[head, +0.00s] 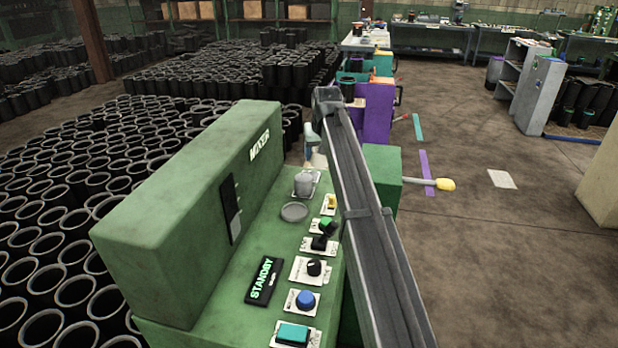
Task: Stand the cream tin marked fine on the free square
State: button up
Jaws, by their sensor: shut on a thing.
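My arm reaches from the bottom right up over the green mixer console, and my gripper (312,146) hangs from its far end. The gripper is small and partly hidden by the arm. It is shut on a small pale thing (317,160) that looks like the cream tin; no marking on it can be read. This sits just above and behind a grey cylinder (304,184) standing on a pale plate on the console. I cannot tell whether the tin touches anything below. No square can be clearly picked out as the free one.
The console (190,200) carries a grey disc (294,212), a STANDBY display (263,281), a blue button (305,300) and several other controls. A yellow-ended lever (445,184) sticks out right. A pale patch (502,179) lies on open floor. Black sleeves crowd the left.

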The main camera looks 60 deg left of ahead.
jog(key=w+a+r+n+g, duration=0.1)
jog(key=w+a+n, duration=0.15)
jog(key=a, duration=0.55)
jog(key=shift+s+d+f+n+g+y, duration=0.15)
jog(key=shift+f+n, duration=0.3)
jog(key=shift+f, duration=1.15)
jog(key=shift+s+f+n+g+y, duration=0.15)
jog(key=shift+f+n, duration=0.3)
jog(key=shift+f, duration=1.15)
jog(key=shift+s+d+f+n+g, duration=0.1)
jog(key=shift+s+f+n+g, duration=0.25)
jog(key=shift+f, duration=1.25)
jog(key=shift+w+f, duration=0.1)
jog(key=o, duration=1.2)
jog(key=v, duration=1.2)
